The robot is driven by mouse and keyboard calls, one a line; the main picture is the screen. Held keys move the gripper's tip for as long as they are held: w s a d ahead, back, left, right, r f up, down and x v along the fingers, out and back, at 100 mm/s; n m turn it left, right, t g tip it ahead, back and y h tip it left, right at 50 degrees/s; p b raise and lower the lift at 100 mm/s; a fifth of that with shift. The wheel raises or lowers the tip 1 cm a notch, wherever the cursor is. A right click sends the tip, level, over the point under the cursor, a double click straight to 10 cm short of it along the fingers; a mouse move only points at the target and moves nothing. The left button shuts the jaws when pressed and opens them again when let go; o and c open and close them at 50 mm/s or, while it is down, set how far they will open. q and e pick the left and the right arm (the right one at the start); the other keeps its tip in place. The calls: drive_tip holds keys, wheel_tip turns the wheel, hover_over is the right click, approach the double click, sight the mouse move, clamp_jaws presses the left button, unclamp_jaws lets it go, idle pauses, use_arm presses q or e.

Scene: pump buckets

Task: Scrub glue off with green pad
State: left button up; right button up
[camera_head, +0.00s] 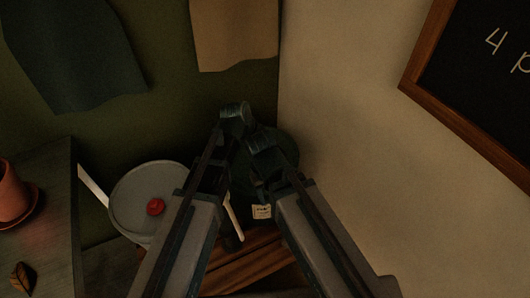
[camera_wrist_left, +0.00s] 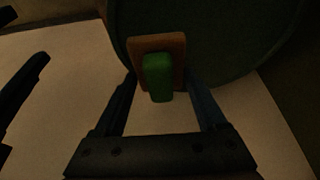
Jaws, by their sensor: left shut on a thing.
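My left gripper (camera_wrist_left: 160,85) is shut on the green pad (camera_wrist_left: 158,77), a small green block set against a brown square piece. The pad is in front of a dark green round surface that fills the top of the left wrist view; whether they touch is unclear. In the head view a dark round bucket (camera_head: 285,150) with a pale label (camera_head: 262,211) stands partly hidden behind my arms. The pad and the fingertips are too dark to make out there. My right arm comes in from the lower right, its gripper end near the bucket. No glue can be made out.
A grey round lid (camera_head: 130,195) with a red knob (camera_head: 155,207) is left of my arms. A table (camera_head: 50,240) at far left holds a clay pot (camera_head: 12,190) and a leaf (camera_head: 22,276). Wooden slats (camera_head: 245,270) lie below. The pale wall (camera_head: 350,130) is close on the right.

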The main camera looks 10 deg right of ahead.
use_arm(q)
drive_tip(key=shift+r, duration=0.15)
drive_tip(key=shift+r+p, duration=1.4)
drive_tip(key=shift+p, duration=0.1)
drive_tip(key=shift+r+p, duration=0.55)
drive_tip(key=shift+f, duration=0.1)
